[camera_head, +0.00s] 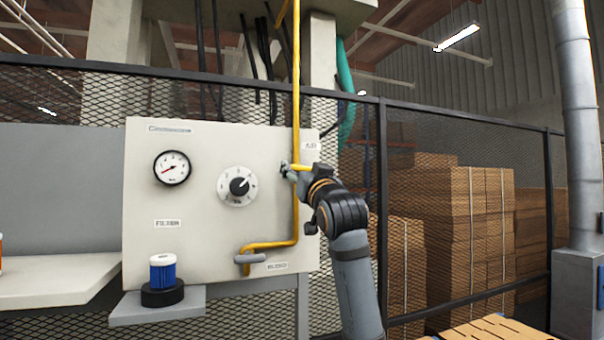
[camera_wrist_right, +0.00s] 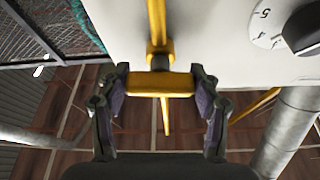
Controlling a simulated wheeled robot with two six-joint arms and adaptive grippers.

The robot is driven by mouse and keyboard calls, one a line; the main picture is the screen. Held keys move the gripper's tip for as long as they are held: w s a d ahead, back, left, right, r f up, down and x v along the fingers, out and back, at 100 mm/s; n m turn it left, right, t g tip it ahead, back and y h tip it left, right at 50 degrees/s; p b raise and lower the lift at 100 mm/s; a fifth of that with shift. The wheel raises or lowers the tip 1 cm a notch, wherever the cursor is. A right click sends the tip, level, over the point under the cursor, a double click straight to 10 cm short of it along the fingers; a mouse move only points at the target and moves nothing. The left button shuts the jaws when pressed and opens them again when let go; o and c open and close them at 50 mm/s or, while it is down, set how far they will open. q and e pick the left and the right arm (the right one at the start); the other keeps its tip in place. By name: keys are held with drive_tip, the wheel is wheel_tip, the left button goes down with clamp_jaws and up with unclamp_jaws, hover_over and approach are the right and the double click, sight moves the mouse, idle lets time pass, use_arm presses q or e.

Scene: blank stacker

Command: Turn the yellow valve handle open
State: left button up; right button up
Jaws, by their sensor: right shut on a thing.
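The yellow valve handle (camera_head: 301,168) sits on the yellow pipe (camera_head: 296,85) near the "AIR" label, at the right side of a pale panel. My right gripper (camera_head: 289,171) is at the handle, its arm coming up from below right and partly covering the handle. In the right wrist view, the yellow handle (camera_wrist_right: 160,84) lies crosswise to the pipe (camera_wrist_right: 157,25). The two dark fingers of the right gripper (camera_wrist_right: 161,92) are at its two ends, shut on it. My left gripper is not in view.
The panel (camera_head: 205,215) carries a gauge (camera_head: 172,168), a dial (camera_head: 238,186) and a grey-handled lower fitting (camera_head: 249,259). A blue and white filter (camera_head: 162,272) stands in a black holder on a small shelf. Mesh fencing (camera_head: 440,140) and stacked boxes (camera_head: 470,230) are behind and right.

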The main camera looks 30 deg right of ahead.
drive_tip(key=shift+a+f+m+h+b, duration=0.1)
drive_tip(key=shift+m+h+b, duration=0.35)
drive_tip(key=shift+m, duration=0.65)
drive_tip(key=m+h, duration=0.1)
drive_tip(key=m, duration=0.1)
drive_tip(key=m+g+h+b, duration=0.1)
drive_tip(key=shift+m+g, duration=0.3)
drive_tip(key=shift+m, duration=0.1)
drive_tip(key=m, duration=0.2)
drive_tip(key=m+g+h+b, duration=0.1)
drive_tip(key=m, duration=0.2)
drive_tip(key=shift+g+h, duration=0.25)
drive_tip(key=shift+g, duration=0.05)
drive_tip(key=m+g, duration=0.1)
drive_tip(key=m, duration=0.1)
drive_tip(key=m+g, duration=0.1)
drive_tip(key=m, duration=0.2)
drive_tip(key=shift+r, duration=0.2)
drive_tip(key=m+g, duration=0.1)
drive_tip(key=m, duration=0.1)
drive_tip(key=shift+m, duration=0.4)
drive_tip(key=shift+m+g+p, duration=0.3)
drive_tip(key=shift+m+g, duration=0.1)
drive_tip(key=shift+m, duration=0.6)
drive_tip(key=shift+f, duration=0.15)
drive_tip(key=o, duration=0.9)
drive_tip(key=shift+o, duration=1.3)
drive_tip(key=shift+s, duration=0.1)
